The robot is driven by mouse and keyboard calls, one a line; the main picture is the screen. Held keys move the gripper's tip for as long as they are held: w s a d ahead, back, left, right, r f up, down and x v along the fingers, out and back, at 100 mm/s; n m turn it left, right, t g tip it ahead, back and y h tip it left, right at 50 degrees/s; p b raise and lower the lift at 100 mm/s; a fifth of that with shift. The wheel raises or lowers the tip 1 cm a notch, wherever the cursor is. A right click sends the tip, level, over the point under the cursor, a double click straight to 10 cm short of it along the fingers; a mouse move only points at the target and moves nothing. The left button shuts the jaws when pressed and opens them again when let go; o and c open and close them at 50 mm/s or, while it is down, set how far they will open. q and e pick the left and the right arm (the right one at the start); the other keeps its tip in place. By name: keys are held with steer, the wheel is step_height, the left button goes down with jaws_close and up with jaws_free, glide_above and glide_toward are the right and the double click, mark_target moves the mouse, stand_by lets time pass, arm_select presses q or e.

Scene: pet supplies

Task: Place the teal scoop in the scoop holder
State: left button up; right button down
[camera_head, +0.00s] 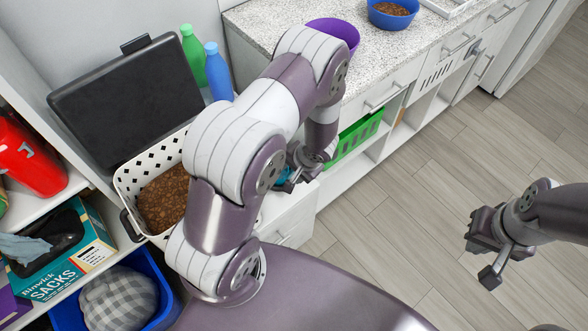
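A small patch of teal (283,175), likely the teal scoop, shows at the fingers of my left gripper (288,183). Most of it is hidden by the gripper and my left arm, so I cannot tell whether the fingers hold it or only stand beside it. The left gripper is low over the white cabinet top, right of the kibble bin. My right gripper (484,257) is open and empty over the floor at the right, its fingers apart. I cannot make out the scoop holder; my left arm covers much of the middle.
A white perforated bin (128,188) holds brown kibble, its black lid (125,100) raised behind. Green (193,55) and blue (217,73) bottles stand behind my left arm. Purple (335,31) and blue (391,14) bowls are on the speckled counter. A green basket (355,138) sits below.

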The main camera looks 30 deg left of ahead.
arm_select(q)
steer(key=shift+r, duration=0.2)
steer(key=s+d+r+n+h+p, duration=0.1)
steer(key=s+r, duration=0.3)
steer(key=r, duration=0.8)
steer(key=s+d+r+n+h+p, duration=0.1)
steer(key=s+d+r+h+p, duration=0.1)
steer(key=r, duration=1)
steer(key=s+d+h, duration=0.1)
steer(key=s+d, duration=0.1)
steer(key=s, duration=0.1)
steer(key=shift+d+r+t, duration=0.15)
steer(key=shift+r+t, duration=0.05)
steer(key=shift+t, duration=0.1)
steer(key=shift+s, duration=0.1)
